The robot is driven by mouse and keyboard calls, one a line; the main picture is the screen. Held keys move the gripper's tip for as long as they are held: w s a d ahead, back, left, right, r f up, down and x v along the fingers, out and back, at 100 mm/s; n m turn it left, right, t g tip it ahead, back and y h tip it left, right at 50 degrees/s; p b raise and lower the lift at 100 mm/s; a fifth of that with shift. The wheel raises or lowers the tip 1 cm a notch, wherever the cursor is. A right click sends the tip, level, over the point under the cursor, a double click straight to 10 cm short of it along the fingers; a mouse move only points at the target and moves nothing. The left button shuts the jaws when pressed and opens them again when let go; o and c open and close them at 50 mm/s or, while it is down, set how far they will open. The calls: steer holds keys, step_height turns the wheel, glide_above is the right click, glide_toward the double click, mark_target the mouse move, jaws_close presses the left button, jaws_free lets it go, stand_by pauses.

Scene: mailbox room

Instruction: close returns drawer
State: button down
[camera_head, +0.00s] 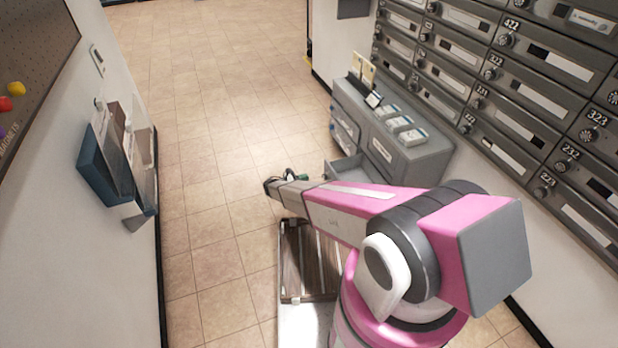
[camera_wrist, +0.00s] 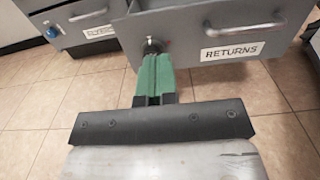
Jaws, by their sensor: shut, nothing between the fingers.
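The returns drawer is grey, with a white label reading RETURNS, a bar handle and a round lock on its front (camera_wrist: 262,68). In the head view the drawer (camera_head: 345,168) sticks out open from the low grey cabinet, and my arm hides part of it. My gripper (camera_wrist: 153,60) has green fingers, shut together with nothing between them. In the wrist view the fingertips point at the drawer front by its lock, left of the label. I cannot tell whether they touch it. The gripper also shows small in the head view (camera_head: 272,186).
The cabinet (camera_head: 405,150) carries trays of papers on top. Another drawer (camera_wrist: 85,20) with a handle and a blue lock lies to the left in the wrist view. Mailboxes (camera_head: 540,90) line the right wall, and a brochure rack (camera_head: 108,155) hangs on the left. The tiled floor (camera_head: 210,110) is clear.

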mark_target(331, 170)
steer(key=x, duration=1.2)
steer(key=shift+d, duration=0.3)
steer(key=shift+w, duration=0.1)
steer(key=x, duration=2.1)
steer(key=shift+d, duration=0.2)
steer(key=shift+w+d+f, duration=0.1)
steer(key=shift+f, duration=0.05)
